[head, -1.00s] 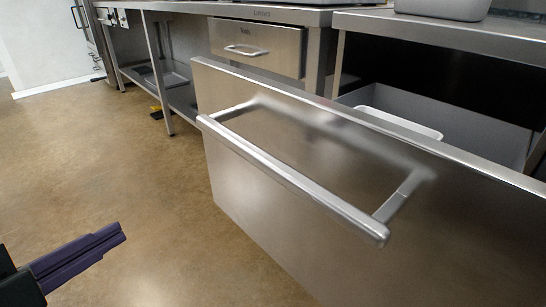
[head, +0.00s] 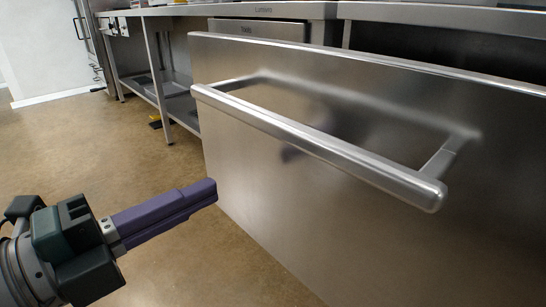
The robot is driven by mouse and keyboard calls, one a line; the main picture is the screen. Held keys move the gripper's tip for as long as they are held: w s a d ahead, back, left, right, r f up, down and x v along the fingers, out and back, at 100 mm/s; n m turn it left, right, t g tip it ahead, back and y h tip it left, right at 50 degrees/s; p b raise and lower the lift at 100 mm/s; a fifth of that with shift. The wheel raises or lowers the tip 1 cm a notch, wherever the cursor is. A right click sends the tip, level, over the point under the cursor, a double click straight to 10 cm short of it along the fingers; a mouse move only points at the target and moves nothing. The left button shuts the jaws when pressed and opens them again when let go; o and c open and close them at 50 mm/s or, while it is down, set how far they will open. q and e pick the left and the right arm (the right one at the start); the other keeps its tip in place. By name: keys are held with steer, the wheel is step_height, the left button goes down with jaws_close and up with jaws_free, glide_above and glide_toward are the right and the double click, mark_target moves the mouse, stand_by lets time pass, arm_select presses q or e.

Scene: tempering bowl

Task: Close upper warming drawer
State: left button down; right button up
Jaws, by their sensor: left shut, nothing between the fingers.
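The upper warming drawer is pulled out, and its large steel front (head: 240,160) fills the right and middle of the head view. A long bar handle (head: 310,140) runs across the upper part of that front. My left gripper (head: 212,190), with purple fingers, is shut and empty. It is low and to the left, below the handle's left end, with its tips near the front's left edge in the picture. I cannot tell whether the tips touch the steel. The inside of the drawer is hidden behind its front. My right gripper is not in view.
Behind the drawer front stands a steel counter (head: 290,10) with a smaller drawer (head: 255,29), partly hidden. A steel table with a lower shelf (head: 180,85) stands at the back left. The brown floor (head: 80,150) at the left is clear.

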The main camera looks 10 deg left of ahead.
mark_target(252, 171)
arm_select(q)
steer(key=shift+b+x, duration=0.5)
steer(key=shift+x, duration=1.85)
steer(key=shift+w, duration=0.1)
